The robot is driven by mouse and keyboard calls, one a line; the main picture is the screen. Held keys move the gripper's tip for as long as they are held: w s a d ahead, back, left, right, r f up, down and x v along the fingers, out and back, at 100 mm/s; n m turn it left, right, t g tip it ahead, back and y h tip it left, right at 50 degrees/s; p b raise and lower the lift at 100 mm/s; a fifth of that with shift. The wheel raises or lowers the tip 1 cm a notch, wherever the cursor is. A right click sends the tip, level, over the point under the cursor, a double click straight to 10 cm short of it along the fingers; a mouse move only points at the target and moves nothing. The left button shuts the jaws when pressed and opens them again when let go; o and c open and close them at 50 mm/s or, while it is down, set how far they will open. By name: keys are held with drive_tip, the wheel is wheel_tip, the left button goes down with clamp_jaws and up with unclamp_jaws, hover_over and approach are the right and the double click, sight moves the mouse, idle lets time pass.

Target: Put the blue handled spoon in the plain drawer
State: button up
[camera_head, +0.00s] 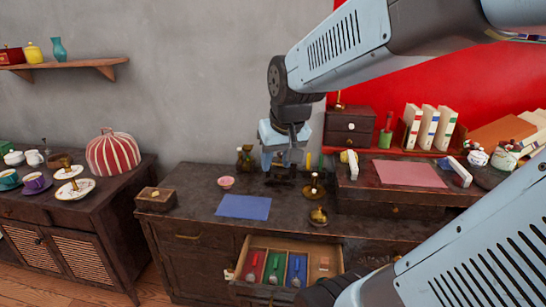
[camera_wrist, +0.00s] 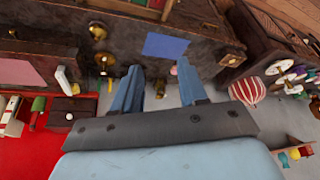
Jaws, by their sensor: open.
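The open drawer (camera_head: 318,249) in the head view has several coloured strips. A spoon with a blue handle (camera_head: 297,268) seems to lie in the right-middle part, beside green and red items. The right section of the drawer looks like bare wood with a small orange-brown thing in it. I cannot tell for sure which drawer is the plain one. My gripper (camera_head: 284,172) hangs over the back of the counter, apart from and behind the drawer. Its fingers are spread and empty in the wrist view (camera_wrist: 160,88).
A blue mat (camera_head: 244,207) lies on the counter, with a pink bowl (camera_head: 226,182) behind it. Brass items (camera_head: 318,216) stand right of the mat. A raised chest with a pink sheet (camera_head: 410,174) is at the right. A striped dome (camera_head: 113,153) stands on the left cabinet.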

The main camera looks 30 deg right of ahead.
drive_tip(key=s+a+r+n+t, duration=0.1)
drive_tip(key=s+a+r, duration=0.1)
drive_tip(key=s+r, duration=0.2)
drive_tip(key=s, duration=0.3)
drive_tip(key=shift+s+a+r, duration=0.15)
drive_tip(key=shift+a, duration=0.25)
idle(0.7)
